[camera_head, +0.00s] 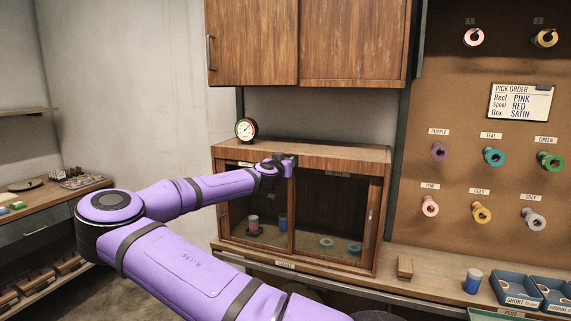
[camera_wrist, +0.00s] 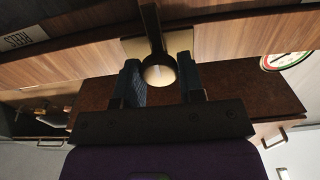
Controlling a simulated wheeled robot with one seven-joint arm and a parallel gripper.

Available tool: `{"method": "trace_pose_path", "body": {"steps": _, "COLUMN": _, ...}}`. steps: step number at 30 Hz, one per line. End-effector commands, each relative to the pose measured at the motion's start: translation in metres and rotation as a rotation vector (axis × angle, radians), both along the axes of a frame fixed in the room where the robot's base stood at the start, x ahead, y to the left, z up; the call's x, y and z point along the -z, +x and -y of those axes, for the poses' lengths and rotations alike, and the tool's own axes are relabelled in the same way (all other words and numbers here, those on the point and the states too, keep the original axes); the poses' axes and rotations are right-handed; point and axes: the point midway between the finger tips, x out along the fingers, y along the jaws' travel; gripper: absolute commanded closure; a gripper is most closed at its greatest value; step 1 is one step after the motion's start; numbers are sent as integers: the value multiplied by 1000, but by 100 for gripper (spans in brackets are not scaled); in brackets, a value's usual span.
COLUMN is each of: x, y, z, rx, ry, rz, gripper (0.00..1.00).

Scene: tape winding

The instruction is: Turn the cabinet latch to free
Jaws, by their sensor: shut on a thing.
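The wooden cabinet (camera_head: 335,152) with two dark glass doors stands on the counter at the centre of the head view. My gripper (camera_head: 284,160) is at the upper front edge of this cabinet, near where the doors meet. In the wrist view, my gripper (camera_wrist: 160,80) has its two dark fingers on either side of the latch (camera_wrist: 159,74), a pale round end on a dark bar in front of a light plate. The fingers are shut on the latch. In the head view my gripper and wrist hide the latch.
A round dial (camera_head: 245,129) stands on the cabinet's top left. An upper wooden cupboard (camera_head: 330,40) hangs above. Inside the lower cabinet are several reels and spools. A pegboard (camera_head: 450,110) with coloured spools is at the right. A small wooden block (camera_head: 405,267) sits on the counter.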

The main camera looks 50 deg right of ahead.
Motion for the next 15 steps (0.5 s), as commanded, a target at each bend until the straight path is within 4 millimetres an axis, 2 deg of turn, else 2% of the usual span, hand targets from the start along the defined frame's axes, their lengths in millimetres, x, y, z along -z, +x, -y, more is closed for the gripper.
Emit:
{"method": "trace_pose_path", "body": {"steps": 8, "x": 0, "y": 0, "z": 0, "rx": 0, "ry": -35, "rz": -85, "gripper": 88}}
{"method": "trace_pose_path", "body": {"steps": 15, "x": 0, "y": 1, "z": -1, "rx": 0, "ry": -108, "rz": -261, "gripper": 88}}
